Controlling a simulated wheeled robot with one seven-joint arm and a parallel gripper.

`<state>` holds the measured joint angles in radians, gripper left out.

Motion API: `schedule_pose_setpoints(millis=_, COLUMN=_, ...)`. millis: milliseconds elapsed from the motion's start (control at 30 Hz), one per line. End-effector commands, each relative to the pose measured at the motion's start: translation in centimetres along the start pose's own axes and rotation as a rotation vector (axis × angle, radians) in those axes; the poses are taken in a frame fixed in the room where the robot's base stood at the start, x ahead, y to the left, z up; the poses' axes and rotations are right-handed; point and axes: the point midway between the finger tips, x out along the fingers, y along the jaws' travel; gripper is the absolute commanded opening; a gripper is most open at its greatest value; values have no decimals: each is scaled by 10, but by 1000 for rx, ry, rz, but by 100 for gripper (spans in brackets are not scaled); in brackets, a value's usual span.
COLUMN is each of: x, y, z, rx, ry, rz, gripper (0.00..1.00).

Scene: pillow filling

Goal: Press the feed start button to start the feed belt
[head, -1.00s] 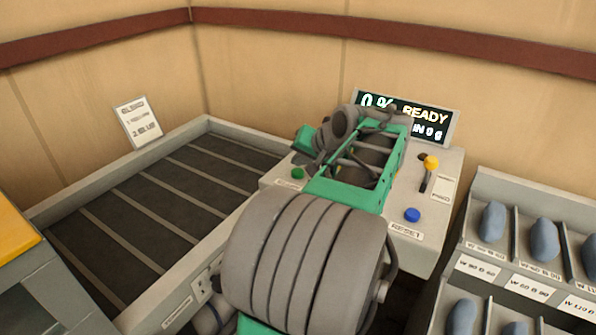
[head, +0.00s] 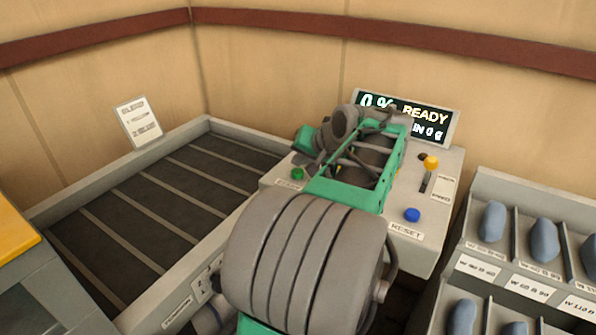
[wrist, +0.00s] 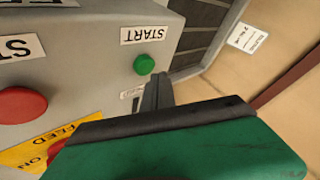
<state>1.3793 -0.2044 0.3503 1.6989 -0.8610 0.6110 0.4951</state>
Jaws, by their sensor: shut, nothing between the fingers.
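The green start button (wrist: 144,64) sits on the grey control panel beside a START label (wrist: 145,34) in the wrist view. It also shows in the head view, at the left of the panel (head: 297,173). My gripper (wrist: 158,80) is shut and empty. In the wrist view its dark fingertips appear just below and right of the green button. I cannot tell whether they touch it. In the head view my arm covers the middle of the panel and the fingertips cannot be made out. The feed belt (head: 150,205) is dark, with pale crossbars, and empty.
A red button (wrist: 20,105) and a yellow FEED ON label (wrist: 32,150) are near my gripper. The panel also has a blue reset button (head: 412,215), a yellow-knobbed lever (head: 431,163) and a display (head: 425,118) reading 0% READY. A rack of blue pieces (head: 530,285) stands right.

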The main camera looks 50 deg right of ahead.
Motion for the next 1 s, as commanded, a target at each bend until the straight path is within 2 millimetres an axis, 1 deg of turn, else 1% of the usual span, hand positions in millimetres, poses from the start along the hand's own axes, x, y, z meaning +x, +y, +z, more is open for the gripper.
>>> schedule_pose_setpoints(millis=367, x=6, y=4, z=5, rx=0, ry=0, rz=0, gripper=0)
schedule_pose_setpoints(millis=1000, x=9, y=6, z=6, rx=0, ry=0, rz=0, gripper=0)
